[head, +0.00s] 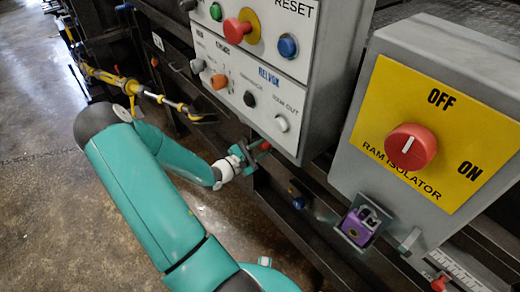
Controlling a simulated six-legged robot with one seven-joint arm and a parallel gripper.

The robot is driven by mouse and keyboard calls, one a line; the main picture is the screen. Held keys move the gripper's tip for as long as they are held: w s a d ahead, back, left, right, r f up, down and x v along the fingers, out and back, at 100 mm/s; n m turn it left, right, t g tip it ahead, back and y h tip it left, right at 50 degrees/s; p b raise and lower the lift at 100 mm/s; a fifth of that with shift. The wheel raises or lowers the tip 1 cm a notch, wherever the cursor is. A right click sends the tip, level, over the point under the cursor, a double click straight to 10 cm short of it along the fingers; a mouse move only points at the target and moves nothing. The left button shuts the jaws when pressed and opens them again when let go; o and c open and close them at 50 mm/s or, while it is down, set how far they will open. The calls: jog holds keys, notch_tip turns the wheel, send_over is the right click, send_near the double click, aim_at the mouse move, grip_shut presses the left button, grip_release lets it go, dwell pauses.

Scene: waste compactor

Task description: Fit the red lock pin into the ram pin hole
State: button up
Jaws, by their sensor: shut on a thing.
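My gripper (245,157) is at the end of my teal arm, just below the control box, close to the dark machine frame. It is small in the head view and is shut on the red lock pin (264,146). Only a short red part of the pin shows, sticking out to the right of the fingers. I cannot make out the ram pin hole, and I cannot tell whether the pin touches the frame.
The grey control box (290,100) with several buttons overhangs my gripper. Right are the ram isolator box (480,130) with its red knob (410,147), a purple padlock (357,226) and a blue knob (298,202). A yellow lever (130,86) is left. Open floor (40,190) lies left.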

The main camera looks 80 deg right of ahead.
jog(key=shift+s+d, duration=0.45)
jog(key=shift+d, duration=0.05)
dwell(0.5)
jog(key=o, duration=1)
jog(key=shift+c, duration=0.3)
jog(key=shift+v, duration=3.5)
